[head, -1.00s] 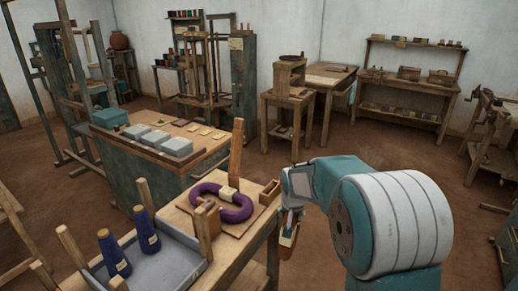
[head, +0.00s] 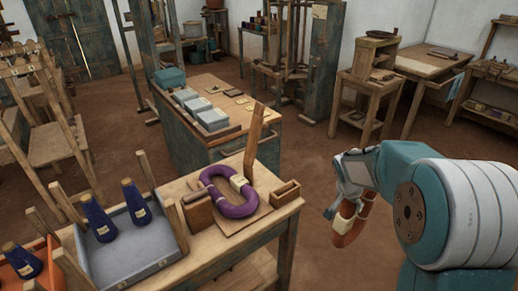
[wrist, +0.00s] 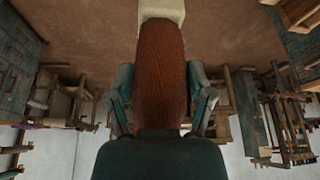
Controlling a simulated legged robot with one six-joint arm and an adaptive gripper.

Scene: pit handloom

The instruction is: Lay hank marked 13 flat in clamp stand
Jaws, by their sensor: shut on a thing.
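My gripper (head: 352,205) is shut on a rust-orange hank (head: 349,229) with a pale band, hanging right of the workbench, clear of its edge. In the wrist view the rust-brown hank (wrist: 160,75) fills the space between the fingers, with its pale band (wrist: 162,10) at the top. No number on it is readable. A purple hank (head: 229,191) with a pale tag lies on a flat wooden board with a tilted wooden upright (head: 254,138) behind it. I cannot tell whether this is the clamp stand.
The workbench (head: 285,213) also carries a small open wooden box (head: 286,193), a wooden block (head: 197,212) and a grey tray (head: 155,252) with dark blue cones (head: 135,201). A teal cabinet (head: 180,135) stands behind. Open floor (head: 315,160) lies between workbench and back tables.

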